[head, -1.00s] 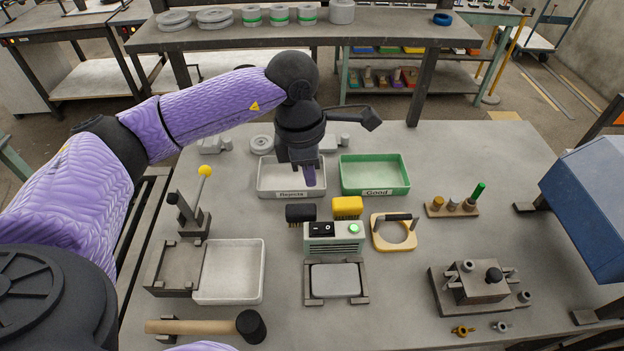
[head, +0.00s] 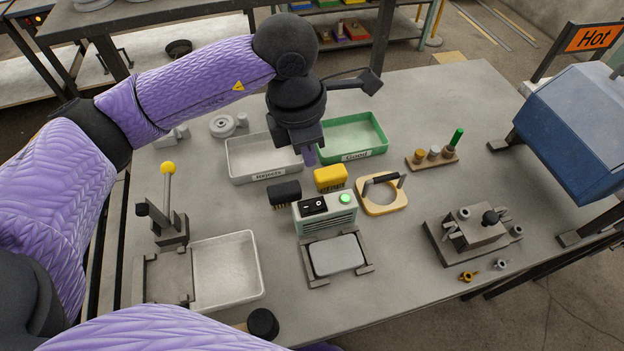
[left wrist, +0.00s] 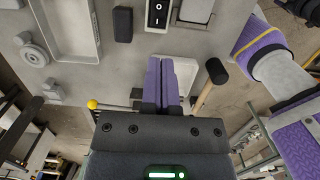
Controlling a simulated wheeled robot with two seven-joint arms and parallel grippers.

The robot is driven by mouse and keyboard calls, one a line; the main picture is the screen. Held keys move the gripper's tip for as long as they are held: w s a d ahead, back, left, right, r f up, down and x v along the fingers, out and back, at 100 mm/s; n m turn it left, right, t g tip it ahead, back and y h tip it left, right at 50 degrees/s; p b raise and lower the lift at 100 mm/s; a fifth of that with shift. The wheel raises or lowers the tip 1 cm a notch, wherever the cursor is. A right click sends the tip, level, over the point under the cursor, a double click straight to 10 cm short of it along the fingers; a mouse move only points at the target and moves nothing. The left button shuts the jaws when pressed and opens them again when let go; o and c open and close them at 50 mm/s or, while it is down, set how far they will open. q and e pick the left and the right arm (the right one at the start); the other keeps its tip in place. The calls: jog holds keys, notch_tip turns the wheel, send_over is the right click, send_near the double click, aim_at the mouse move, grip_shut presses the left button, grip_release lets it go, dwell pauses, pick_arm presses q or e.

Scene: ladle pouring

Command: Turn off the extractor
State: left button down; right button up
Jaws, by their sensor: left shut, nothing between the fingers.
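The extractor (head: 325,216) is a small grey-green box with vents on its front. On its top are a black rocker switch (head: 313,206) and a glowing green light (head: 345,198). The switch, marked O and I, also shows at the top of the left wrist view (left wrist: 158,14). My left gripper (head: 309,156) points down, behind and above the extractor near the gap between the two trays. Its purple fingers (left wrist: 162,80) are shut and empty, apart from the switch. My right gripper is not visible.
The Rejects tray (head: 236,165) and green Good tray (head: 380,134) are farther back. A grey pad (head: 336,254) lies in front.

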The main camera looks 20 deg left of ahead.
aim_at(311, 207)
pick_arm(q)
jog(key=f, duration=0.4)
jog(key=d+f+b, duration=0.1)
jog(key=f, duration=0.8)
jog(key=shift+w+d+f+b, duration=0.15)
jog(key=shift+w+d+b, duration=0.05)
jog(key=shift+w+b, duration=0.2)
jog(key=shift+f, duration=0.2)
jog(key=shift+s+a, duration=0.1)
jog(key=shift+s, duration=0.05)
jog(key=shift+a, duration=0.1)
jog(key=shift+s+a+r, duration=0.15)
jog(key=shift+s+a, duration=0.2)
jog(key=shift+a, duration=0.15)
jog(key=shift+d, duration=0.1)
